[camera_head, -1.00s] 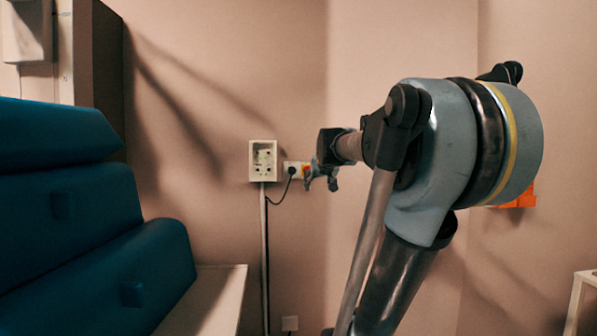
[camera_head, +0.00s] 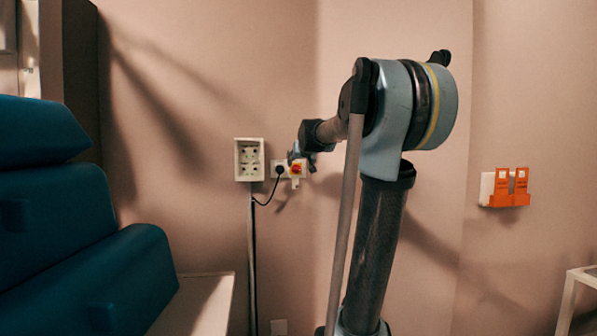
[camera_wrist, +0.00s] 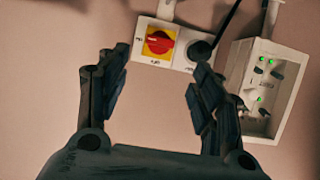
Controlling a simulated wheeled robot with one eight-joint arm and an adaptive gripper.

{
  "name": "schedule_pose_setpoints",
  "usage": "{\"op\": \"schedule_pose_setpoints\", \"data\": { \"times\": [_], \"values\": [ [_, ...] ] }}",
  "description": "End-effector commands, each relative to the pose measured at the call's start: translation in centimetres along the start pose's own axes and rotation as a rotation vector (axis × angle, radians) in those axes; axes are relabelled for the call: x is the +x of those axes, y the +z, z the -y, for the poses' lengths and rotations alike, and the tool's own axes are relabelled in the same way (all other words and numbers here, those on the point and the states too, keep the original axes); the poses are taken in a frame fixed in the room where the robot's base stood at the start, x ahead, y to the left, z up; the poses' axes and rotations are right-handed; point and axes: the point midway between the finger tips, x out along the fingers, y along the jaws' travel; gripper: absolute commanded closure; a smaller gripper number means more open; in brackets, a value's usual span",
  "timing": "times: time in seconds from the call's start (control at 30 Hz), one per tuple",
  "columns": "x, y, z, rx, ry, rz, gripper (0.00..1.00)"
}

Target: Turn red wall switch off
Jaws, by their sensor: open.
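The red wall switch (camera_head: 296,169) is a red rotary knob on a yellow square, set in a white plate on the wall. It also shows at the top of the wrist view (camera_wrist: 159,42), with the knob at a slant. A black plug (camera_wrist: 203,50) sits in the same plate beside it. My gripper (camera_wrist: 157,80) is open and empty, its two dark fingers apart. The switch lies beyond the fingertips, between them in the picture, nearer the left one. In the head view my gripper (camera_head: 302,159) is just above the switch. I see no contact.
A blue padded seat (camera_head: 95,260) fills the left. Orange holders (camera_head: 508,190) are on the right wall. A white stand edge (camera_head: 585,280) is at lower right.

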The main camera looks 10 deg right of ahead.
Motion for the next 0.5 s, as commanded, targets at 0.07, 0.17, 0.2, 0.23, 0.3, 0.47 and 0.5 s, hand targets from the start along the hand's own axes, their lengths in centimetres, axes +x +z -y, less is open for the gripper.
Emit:
{"op": "schedule_pose_setpoints", "data": {
  "times": [0.07,0.17,0.2,0.23,0.3,0.47,0.5],
  "values": [
    [1.1,0.0,0.0,0.000,0.000,0.000,0.40],
    [2.4,0.0,0.0,0.000,0.000,0.000,0.40],
    [3.0,0.0,0.0,0.000,0.000,0.000,0.40],
    [3.3,0.0,0.0,0.000,0.000,0.000,0.40],
    [4.3,0.0,0.0,0.000,0.000,0.000,0.40],
    [6.3,0.0,0.0,0.000,0.000,0.000,0.40],
    [6.8,0.0,0.0,0.000,0.000,0.000,0.40]
  ]
}}
